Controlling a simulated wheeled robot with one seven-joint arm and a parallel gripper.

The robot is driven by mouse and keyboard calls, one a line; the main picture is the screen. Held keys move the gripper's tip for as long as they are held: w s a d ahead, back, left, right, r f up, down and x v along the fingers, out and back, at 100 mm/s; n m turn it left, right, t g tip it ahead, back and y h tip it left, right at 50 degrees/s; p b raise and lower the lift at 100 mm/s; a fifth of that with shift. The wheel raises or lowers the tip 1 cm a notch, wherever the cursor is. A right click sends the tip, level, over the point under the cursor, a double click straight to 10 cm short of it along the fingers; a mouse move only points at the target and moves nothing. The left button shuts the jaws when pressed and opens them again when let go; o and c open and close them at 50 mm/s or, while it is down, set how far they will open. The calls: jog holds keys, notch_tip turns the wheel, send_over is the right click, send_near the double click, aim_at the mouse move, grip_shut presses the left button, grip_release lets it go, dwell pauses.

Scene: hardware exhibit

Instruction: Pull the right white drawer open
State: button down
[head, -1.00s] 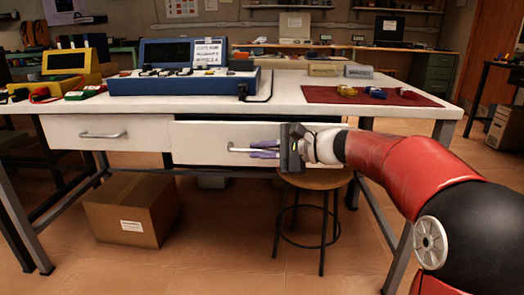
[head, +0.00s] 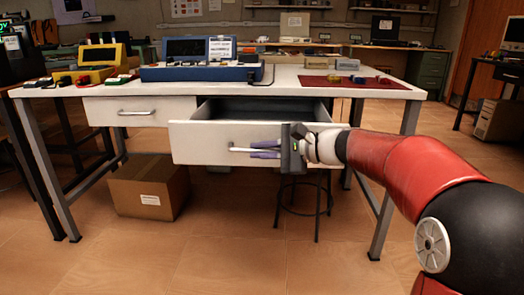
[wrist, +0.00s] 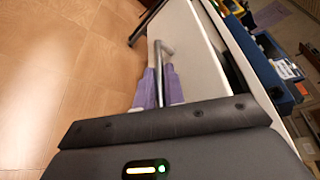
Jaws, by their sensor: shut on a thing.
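The right white drawer (head: 205,136) is pulled out from under the white table, and its dark inside (head: 262,108) shows from above. Its silver bar handle (head: 240,150) is at the middle of the front. My gripper (head: 262,150) has its purple fingers shut on this handle. In the wrist view, my gripper's fingers (wrist: 158,88) sit on both sides of the handle (wrist: 164,48), close to the drawer front (wrist: 198,50). The left white drawer (head: 105,112) is closed.
A cardboard box (head: 148,188) is on the floor below the left drawer. A round stool (head: 300,205) stands under the open drawer. The white tabletop (head: 285,80) holds a blue instrument case (head: 195,72) and a red mat (head: 320,83). The tiled floor in front is clear.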

jog(key=shift+s, duration=0.2)
jog(key=c, duration=1.5)
grip_release()
jog(key=v, duration=0.7)
jog(key=shift+d+p, duration=0.4)
jog(key=shift+p, duration=0.05)
jog(key=shift+s, duration=0.15)
jog(key=s+f+n+g+h+p, duration=0.2)
jog(key=s+n+h+p, duration=0.4)
jog(key=s, duration=0.8)
jog(key=s+d+f+n+t+h+p, duration=0.1)
jog(key=s+d+n+h+p, duration=0.1)
jog(key=s+d+h, duration=0.2)
jog(key=s+d+f+n+t+h+p, duration=0.1)
jog(key=s+d+h, duration=0.3)
jog(key=s, duration=0.6)
jog(key=shift+d+f+n+h+p, duration=0.3)
jog(key=shift+d+f+n+p, duration=0.4)
jog(key=shift+d+f, duration=0.1)
